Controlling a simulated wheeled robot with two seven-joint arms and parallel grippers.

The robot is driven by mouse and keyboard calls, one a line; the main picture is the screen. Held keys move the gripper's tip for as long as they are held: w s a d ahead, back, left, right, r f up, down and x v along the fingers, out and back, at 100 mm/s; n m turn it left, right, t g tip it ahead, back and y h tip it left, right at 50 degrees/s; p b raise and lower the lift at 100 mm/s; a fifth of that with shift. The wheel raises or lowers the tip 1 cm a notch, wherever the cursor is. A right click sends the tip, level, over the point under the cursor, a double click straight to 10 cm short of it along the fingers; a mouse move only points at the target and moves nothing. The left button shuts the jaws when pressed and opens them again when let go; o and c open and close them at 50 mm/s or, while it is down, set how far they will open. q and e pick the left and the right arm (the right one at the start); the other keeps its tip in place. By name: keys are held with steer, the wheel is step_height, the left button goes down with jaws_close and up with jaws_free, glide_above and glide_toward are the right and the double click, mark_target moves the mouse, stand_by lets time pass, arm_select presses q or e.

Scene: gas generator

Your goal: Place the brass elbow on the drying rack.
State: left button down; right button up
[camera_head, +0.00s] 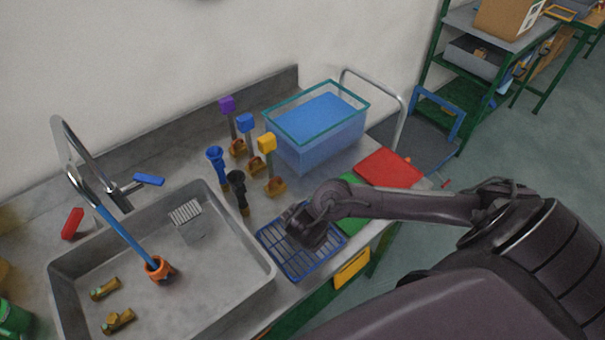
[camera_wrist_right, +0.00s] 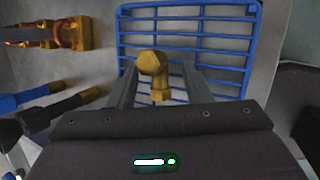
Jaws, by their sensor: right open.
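The blue wire drying rack (camera_head: 292,266) lies on the counter right of the sink; it also fills the top of the right wrist view (camera_wrist_right: 222,28). My right gripper (camera_head: 306,240) is low over the rack, pointing down. In the right wrist view, the brass elbow (camera_wrist_right: 153,64) is between the spread fingers of my right gripper (camera_wrist_right: 157,78), with the rack's bars behind it. The jaws are open. I cannot tell whether the elbow touches a finger or rests fully on the bars. The gripper hides it in the head view. My left gripper is not in view.
Two brass fittings (camera_head: 105,289) (camera_head: 119,320) lie in the grey sink (camera_head: 215,318), near an orange-ended blue hose (camera_head: 160,269). Several colored-handle valves (camera_head: 266,145) stand behind the rack. A blue-filled clear tub (camera_head: 318,150) and red and green boards (camera_head: 388,168) are nearby.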

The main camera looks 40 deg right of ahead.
steer(key=shift+r, duration=0.3)
steer(key=p+v, duration=0.8)
steer(key=v, duration=0.4)
steer(key=shift+f, duration=0.15)
